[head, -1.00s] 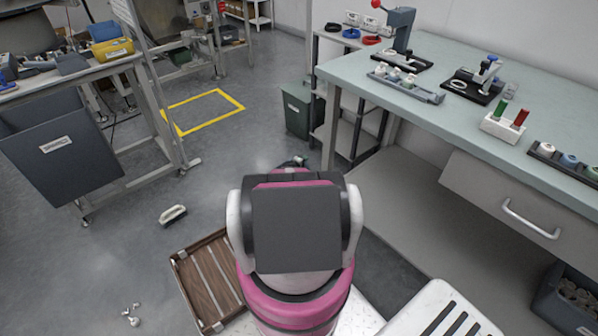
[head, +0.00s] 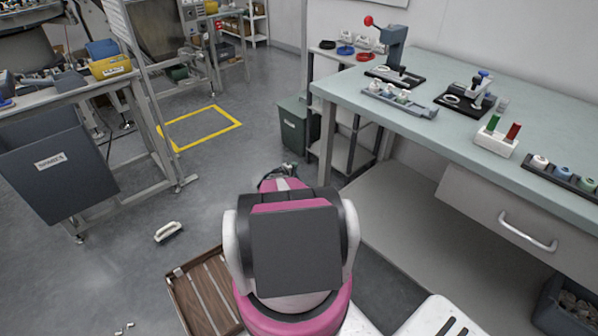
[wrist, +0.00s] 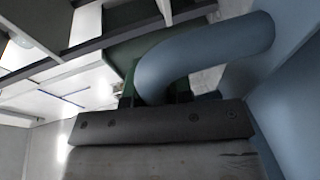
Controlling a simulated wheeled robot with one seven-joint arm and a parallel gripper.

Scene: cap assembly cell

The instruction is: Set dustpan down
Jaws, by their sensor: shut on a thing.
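A blue-grey piece with a thick curved, handle-like part (wrist: 205,55) fills the right of the wrist view. I take it to be the dustpan, close against my gripper. A dark bar with screws (wrist: 165,122), which looks like part of my gripper, lies across the lower middle, with a grey surface below it. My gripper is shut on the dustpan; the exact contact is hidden. In the head view my own arm covers most of the gripper and the dustpan. A pale hand brush (head: 168,231) lies on the floor at the left.
A wooden slatted tray (head: 205,292) lies on the floor left of my arm. Small white bits (head: 124,329) lie at lower left. A green bin (head: 296,124) stands ahead, beside the workbench (head: 425,125). Grey floor is clear around the yellow outline (head: 203,128).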

